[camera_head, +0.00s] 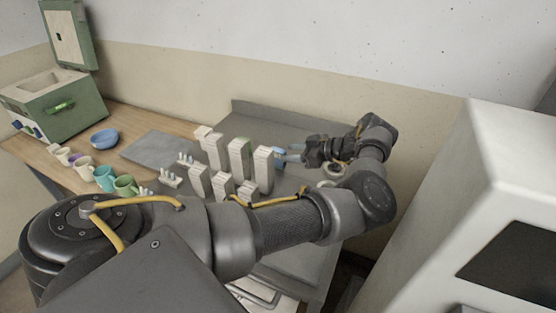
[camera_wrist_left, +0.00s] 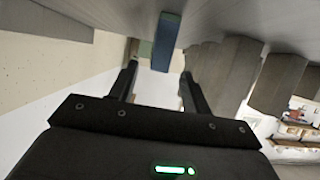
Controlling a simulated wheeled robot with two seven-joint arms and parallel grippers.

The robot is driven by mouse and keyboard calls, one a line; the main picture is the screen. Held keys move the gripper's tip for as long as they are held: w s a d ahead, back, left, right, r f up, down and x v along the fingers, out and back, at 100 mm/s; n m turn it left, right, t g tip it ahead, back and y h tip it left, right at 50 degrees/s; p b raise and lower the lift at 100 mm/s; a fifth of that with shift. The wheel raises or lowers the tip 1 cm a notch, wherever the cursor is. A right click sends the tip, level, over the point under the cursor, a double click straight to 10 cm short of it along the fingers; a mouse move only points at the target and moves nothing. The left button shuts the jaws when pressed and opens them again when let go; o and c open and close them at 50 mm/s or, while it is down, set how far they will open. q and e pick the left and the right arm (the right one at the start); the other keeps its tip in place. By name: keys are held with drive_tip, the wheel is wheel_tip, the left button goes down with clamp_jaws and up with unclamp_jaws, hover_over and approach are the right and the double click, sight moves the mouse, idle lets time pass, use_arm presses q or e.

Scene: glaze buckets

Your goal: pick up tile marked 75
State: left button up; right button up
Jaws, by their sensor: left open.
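My left gripper (camera_head: 291,153) is open, reaching across the counter from the right. A small blue piece (camera_head: 279,152), likely a tile, sits just past its fingertips, behind the tall pale blocks. In the left wrist view the left gripper (camera_wrist_left: 160,74) has its two fingers apart, and an upright blue piece (camera_wrist_left: 166,42) shows ahead, between the finger lines and near the grey surface. I cannot tell whether the fingers touch it. No marking 75 is legible in either view. My right gripper is not in view.
Several tall pale blocks (camera_head: 238,156) stand close to the gripper; they also show in the left wrist view (camera_wrist_left: 228,72). Small white pronged stands (camera_head: 171,178), cups (camera_head: 104,178), a blue bowl (camera_head: 104,138) and a green kiln (camera_head: 56,104) are to the left. A white cabinet (camera_head: 437,205) stands right.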

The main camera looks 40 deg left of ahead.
sight(285, 152)
use_arm(q)
drive_tip(key=shift+s+a, duration=0.1)
drive_tip(key=shift+a, duration=0.1)
drive_tip(key=shift+s+a+f+b, duration=0.1)
drive_tip(key=shift+a+f+b, duration=0.1)
drive_tip(key=shift+b, duration=0.25)
drive_tip(key=shift+s+a+f+b, duration=0.15)
drive_tip(key=shift+a+f+b, duration=0.05)
drive_tip(key=shift+a+b, duration=0.5)
drive_tip(key=p+x, duration=0.1)
drive_tip(key=x, duration=0.1)
drive_tip(key=shift+s+a+p, duration=0.1)
drive_tip(key=shift+a+p, duration=0.2)
drive_tip(key=shift+a, duration=0.1)
drive_tip(key=shift+a+f, duration=0.15)
drive_tip(key=shift+f, duration=0.05)
drive_tip(key=shift+c, duration=0.9)
clamp_jaws()
